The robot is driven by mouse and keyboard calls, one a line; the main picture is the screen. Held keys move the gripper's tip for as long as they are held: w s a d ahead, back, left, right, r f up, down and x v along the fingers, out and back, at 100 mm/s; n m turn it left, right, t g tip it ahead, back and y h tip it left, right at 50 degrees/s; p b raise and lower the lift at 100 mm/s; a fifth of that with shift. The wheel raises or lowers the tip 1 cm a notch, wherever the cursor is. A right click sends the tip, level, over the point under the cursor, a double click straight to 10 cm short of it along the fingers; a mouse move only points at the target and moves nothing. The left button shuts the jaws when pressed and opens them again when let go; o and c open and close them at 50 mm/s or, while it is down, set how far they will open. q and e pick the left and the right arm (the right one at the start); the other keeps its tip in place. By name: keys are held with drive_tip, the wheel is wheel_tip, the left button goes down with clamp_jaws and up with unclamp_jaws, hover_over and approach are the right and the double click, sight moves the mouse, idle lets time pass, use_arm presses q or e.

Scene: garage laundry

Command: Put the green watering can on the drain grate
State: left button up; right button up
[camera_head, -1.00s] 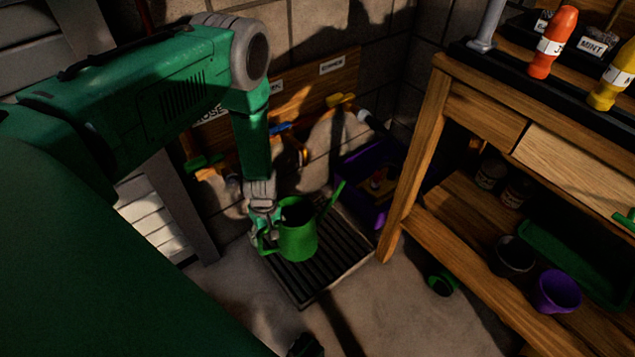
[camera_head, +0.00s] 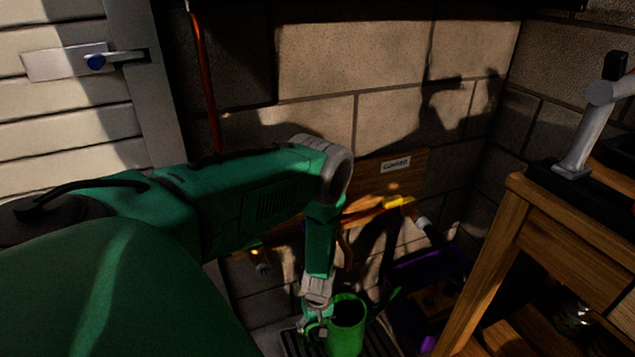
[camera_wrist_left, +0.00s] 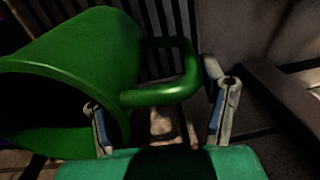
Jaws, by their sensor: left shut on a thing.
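The green watering can (camera_head: 347,328) is low in the head view, cut off by the bottom edge, and fills the left of the wrist view (camera_wrist_left: 95,65). The dark slatted drain grate (camera_head: 378,341) shows behind and around the can; its slats (camera_wrist_left: 165,18) also show at the top of the wrist view. My left gripper (camera_head: 314,328) is at the can's left side, its fingers on either side of the handle (camera_wrist_left: 180,92), shut on it. The can is over the grate; I cannot tell if its base touches. My right gripper is out of view.
A wooden workbench (camera_head: 512,215) stands at the right. A purple bin (camera_head: 455,270) sits in shadow between it and the wall. A wooden tool board (camera_head: 408,175) with a yellow-handled tool (camera_head: 398,201) is on the block wall behind the grate.

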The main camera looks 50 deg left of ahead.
use_arm(q)
wheel_tip(320, 180, down, 4)
drive_tip(key=shift+a+r+b, duration=0.15)
drive_tip(key=shift+r+b, duration=0.1)
drive_tip(key=shift+b, duration=0.45)
drive_tip(key=o, duration=1.7)
drive_tip(key=shift+r, duration=0.1)
